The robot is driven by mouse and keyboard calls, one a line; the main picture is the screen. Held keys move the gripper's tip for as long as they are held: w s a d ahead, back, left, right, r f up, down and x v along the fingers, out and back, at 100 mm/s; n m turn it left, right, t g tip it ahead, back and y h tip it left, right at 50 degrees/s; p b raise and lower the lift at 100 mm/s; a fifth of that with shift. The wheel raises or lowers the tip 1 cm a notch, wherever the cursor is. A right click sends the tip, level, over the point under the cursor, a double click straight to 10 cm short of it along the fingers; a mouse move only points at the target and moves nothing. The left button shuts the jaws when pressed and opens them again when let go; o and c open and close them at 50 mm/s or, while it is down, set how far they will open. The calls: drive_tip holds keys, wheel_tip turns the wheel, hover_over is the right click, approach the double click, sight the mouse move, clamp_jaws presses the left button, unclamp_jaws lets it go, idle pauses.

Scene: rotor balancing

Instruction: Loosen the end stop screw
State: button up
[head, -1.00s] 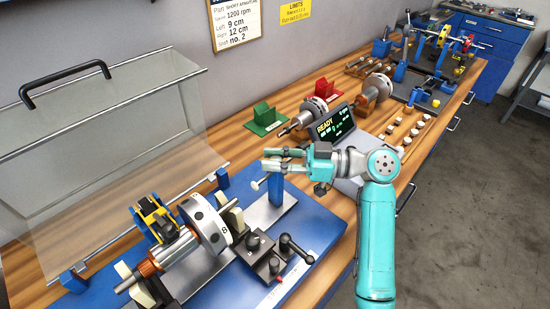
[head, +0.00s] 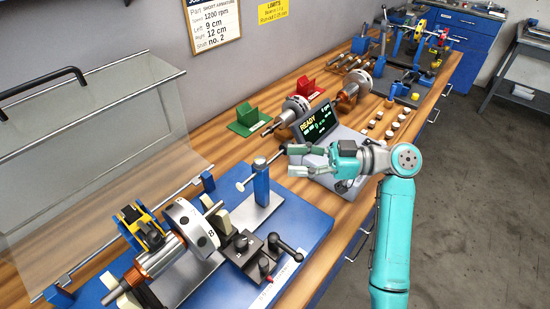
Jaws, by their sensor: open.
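The end stop is a blue post (head: 261,184) on a pale plate at the right end of the blue balancing machine. A thin rod with a pale tip (head: 240,186) passes through it. A small grey screw head (head: 259,162) appears to sit on the post's top. My gripper (head: 298,160) is open and empty, its fingers pointing left. In the picture it is right of the post with a gap between, in front of the display. I cannot tell the depth between them.
The rotor (head: 192,226) lies on the machine's supports, with a black clamp lever (head: 290,247) in front. A clear guard (head: 90,150) stands behind. The READY display (head: 318,122) is behind my gripper. Green (head: 245,119) and red (head: 310,88) blocks stand near the wall.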

drive_tip(key=shift+s+d, duration=0.15)
drive_tip(key=shift+d, duration=1.55)
